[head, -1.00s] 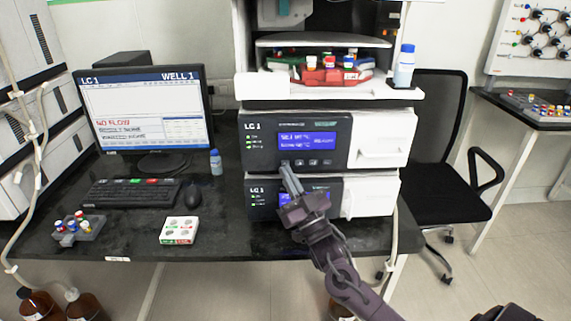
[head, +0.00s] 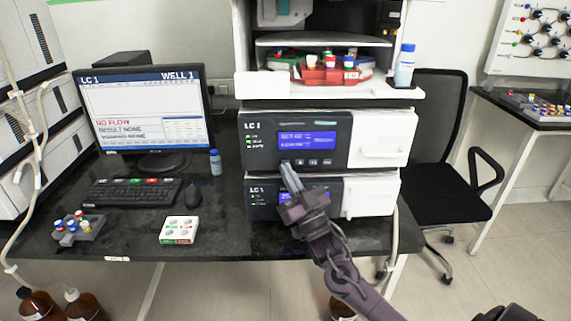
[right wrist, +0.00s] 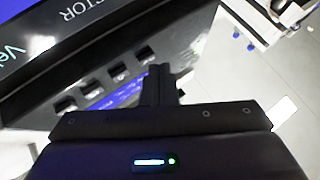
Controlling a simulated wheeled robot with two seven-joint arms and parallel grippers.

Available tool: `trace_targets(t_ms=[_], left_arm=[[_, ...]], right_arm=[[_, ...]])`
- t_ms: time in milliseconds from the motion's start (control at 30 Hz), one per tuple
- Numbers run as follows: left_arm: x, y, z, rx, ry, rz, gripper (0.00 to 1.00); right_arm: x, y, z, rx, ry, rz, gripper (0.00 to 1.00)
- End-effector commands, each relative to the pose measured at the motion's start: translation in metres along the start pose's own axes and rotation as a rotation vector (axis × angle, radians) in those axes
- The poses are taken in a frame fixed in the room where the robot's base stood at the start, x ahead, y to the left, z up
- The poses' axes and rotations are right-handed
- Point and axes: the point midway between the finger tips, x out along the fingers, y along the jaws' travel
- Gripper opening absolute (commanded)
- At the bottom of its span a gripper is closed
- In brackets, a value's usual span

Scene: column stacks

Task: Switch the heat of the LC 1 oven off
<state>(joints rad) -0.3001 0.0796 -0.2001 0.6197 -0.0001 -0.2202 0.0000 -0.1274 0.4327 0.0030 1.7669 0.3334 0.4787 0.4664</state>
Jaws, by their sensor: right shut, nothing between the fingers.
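The upper LC 1 module (head: 336,119) is a dark-fronted unit with a lit blue display (head: 307,141), small green lights (head: 249,138) at its left and a row of small buttons (head: 313,162) under the display. The display text is too small to read surely. My right gripper (head: 287,167) is shut and empty, its tips at the left end of that button row. Whether they touch a button I cannot tell. In the right wrist view the shut fingers (right wrist: 160,82) are beside the row of dark buttons (right wrist: 93,88). My left gripper is out of view.
A second LC 1 module (head: 262,190) sits below, partly hidden by my right gripper. Above is a bay with a red vial rack (head: 330,75). A monitor (head: 145,108), keyboard (head: 130,193) and white box (head: 179,230) stand left. A chair (head: 435,130) is right.

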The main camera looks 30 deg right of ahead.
Motion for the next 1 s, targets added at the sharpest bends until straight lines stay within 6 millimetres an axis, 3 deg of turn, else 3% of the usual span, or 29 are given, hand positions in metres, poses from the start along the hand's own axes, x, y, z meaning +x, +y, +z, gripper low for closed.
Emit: trace_targets(t_ms=[1000], left_arm=[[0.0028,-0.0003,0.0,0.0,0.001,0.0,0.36]], right_arm=[[0.0058,0.0042,0.0043,0.0,0.0,-0.001,0.0]])
